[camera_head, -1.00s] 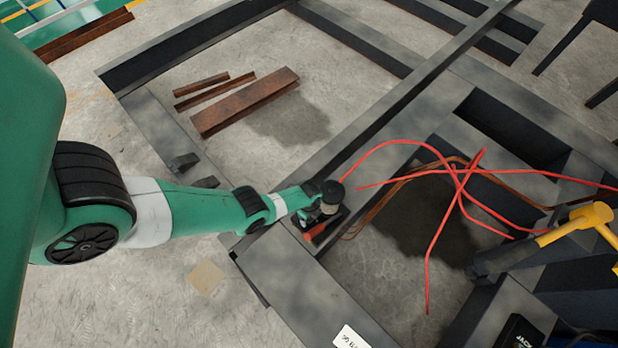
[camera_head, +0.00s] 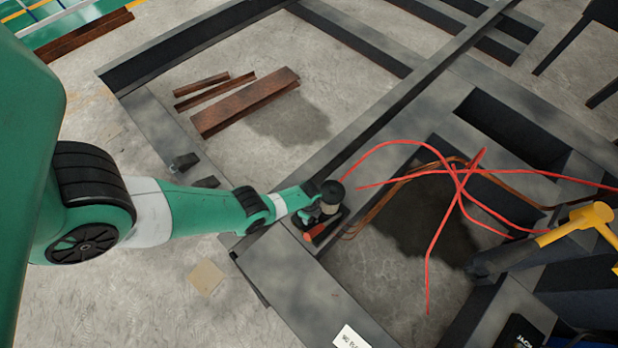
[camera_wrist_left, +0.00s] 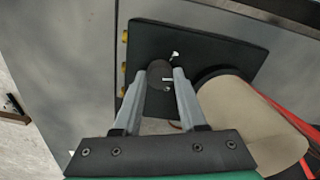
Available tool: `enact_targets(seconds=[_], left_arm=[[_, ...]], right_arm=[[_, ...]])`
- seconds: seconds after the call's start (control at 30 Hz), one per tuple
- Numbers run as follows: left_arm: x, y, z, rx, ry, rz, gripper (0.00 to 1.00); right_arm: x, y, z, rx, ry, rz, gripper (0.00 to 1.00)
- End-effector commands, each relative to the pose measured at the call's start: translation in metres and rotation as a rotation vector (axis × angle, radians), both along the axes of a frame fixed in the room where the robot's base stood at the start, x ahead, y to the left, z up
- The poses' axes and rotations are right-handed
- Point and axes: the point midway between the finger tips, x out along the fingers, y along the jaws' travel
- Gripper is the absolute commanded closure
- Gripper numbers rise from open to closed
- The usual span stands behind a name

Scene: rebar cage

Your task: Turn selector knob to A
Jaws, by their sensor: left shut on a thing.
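The selector knob (camera_wrist_left: 160,74) is a dark round knob on a black square panel (camera_wrist_left: 215,48) in the left wrist view. My left gripper (camera_wrist_left: 166,78) has its two grey fingers on either side of the knob and is shut on it. A small white mark shows on the panel just above the knob, and a short pale line lies at the knob's right side. I cannot read any letter. In the head view my left gripper (camera_head: 318,212) is small, at the grey frame's corner, and the knob is hidden there. My right gripper is not in view.
A red-handled item (camera_head: 314,232) lies beside the gripper.

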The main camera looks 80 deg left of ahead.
Motion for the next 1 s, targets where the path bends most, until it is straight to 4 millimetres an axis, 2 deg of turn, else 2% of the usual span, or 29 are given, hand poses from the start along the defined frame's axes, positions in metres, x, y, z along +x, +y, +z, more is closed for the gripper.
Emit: enact_targets(seconds=[0.7, 1.0], left_arm=[[-0.0003, 0.0, -0.0005, 0.0, 0.0, 0.639, 1.0], [-0.0004, -0.0001, -0.0006, 0.0, 0.0, 0.831, 1.0]], right_arm=[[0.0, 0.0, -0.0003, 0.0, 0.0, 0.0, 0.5], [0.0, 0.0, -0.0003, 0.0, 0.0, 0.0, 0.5]])
